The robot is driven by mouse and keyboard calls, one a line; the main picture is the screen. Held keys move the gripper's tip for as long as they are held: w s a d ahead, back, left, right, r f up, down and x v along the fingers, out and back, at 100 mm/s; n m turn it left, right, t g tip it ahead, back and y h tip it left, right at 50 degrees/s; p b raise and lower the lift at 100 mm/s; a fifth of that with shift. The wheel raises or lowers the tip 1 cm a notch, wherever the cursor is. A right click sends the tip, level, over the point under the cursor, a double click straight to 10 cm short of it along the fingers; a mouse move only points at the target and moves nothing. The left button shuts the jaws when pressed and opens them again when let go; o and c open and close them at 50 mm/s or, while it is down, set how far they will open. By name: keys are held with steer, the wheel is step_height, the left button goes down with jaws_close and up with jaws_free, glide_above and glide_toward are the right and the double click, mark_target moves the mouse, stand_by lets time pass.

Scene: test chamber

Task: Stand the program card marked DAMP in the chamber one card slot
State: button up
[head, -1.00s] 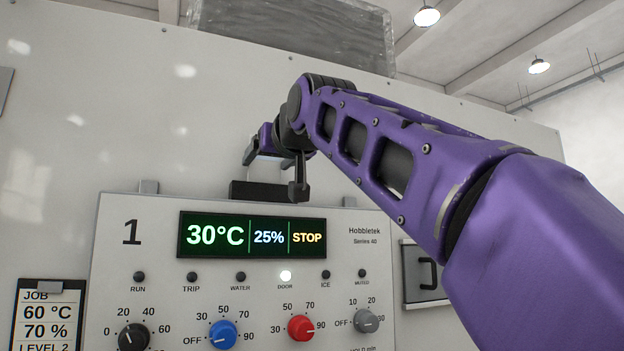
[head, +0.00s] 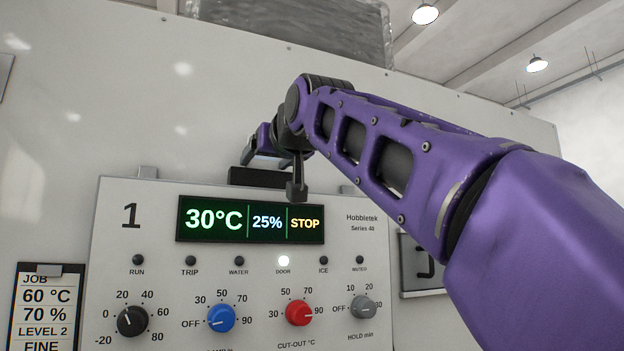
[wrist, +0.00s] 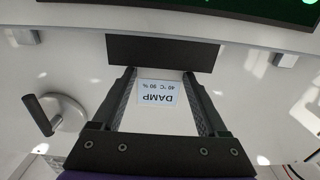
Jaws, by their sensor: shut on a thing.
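The program card marked DAMP (wrist: 157,94) is pale, with a white label reading DAMP, 40 °C, 90 %, upside down in the wrist view. My gripper (wrist: 160,76) is shut on it, a finger at each side. A dark block (wrist: 162,52), which looks like the chamber one card slot, lies just beyond the fingertips. In the head view this block (head: 262,176) sits on top of the panel marked 1. My gripper (head: 268,150) is close above it, partly hidden by my wrist. I cannot tell whether the card's far edge has entered the slot.
The chamber one panel (head: 150,215) shows 30°C, 25%, STOP, with its DOOR lamp lit and a row of knobs below. A job clipboard (head: 47,305) hangs at lower left. The wrist view shows a dark-handled round fitting (wrist: 62,112) at left.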

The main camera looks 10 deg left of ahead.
steer(key=shift+f, duration=0.4)
steer(key=o, duration=1.4)
steer(key=shift+f, duration=0.2)
